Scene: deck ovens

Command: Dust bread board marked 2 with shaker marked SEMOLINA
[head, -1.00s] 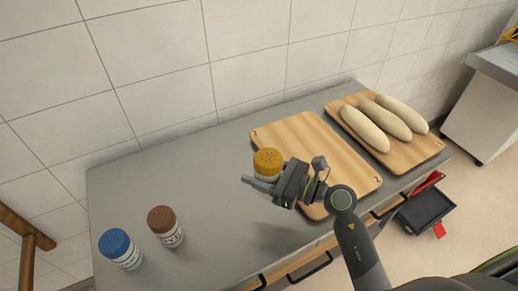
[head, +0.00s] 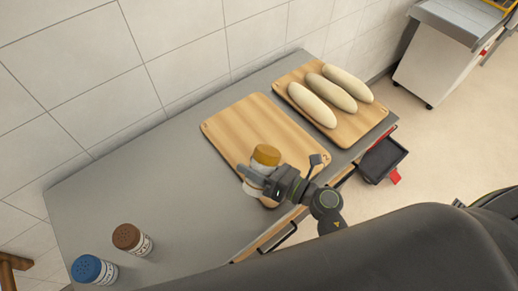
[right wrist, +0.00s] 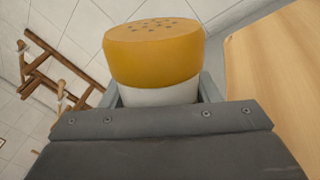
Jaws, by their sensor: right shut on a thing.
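My right gripper (head: 256,180) is shut on a white shaker with a yellow-orange, holed lid (head: 266,154). The shaker is about upright, lid up, and its label cannot be read. In the right wrist view its lid (right wrist: 155,50) fills the middle, and the white body is mostly hidden by the gripper. The bare wooden board (head: 250,125) has a small mark at its corners that looks like a 2. The shaker shows in front of this board's near left edge, seemingly above it. My left gripper is not in view.
A brown-lidded shaker (head: 131,240) and a blue-lidded shaker (head: 93,271) stand at the counter's left end. A second board (head: 352,137) behind on the right bears three pale loaves (head: 331,92). The grey counter (head: 150,180) is clear between the shakers and the bare board.

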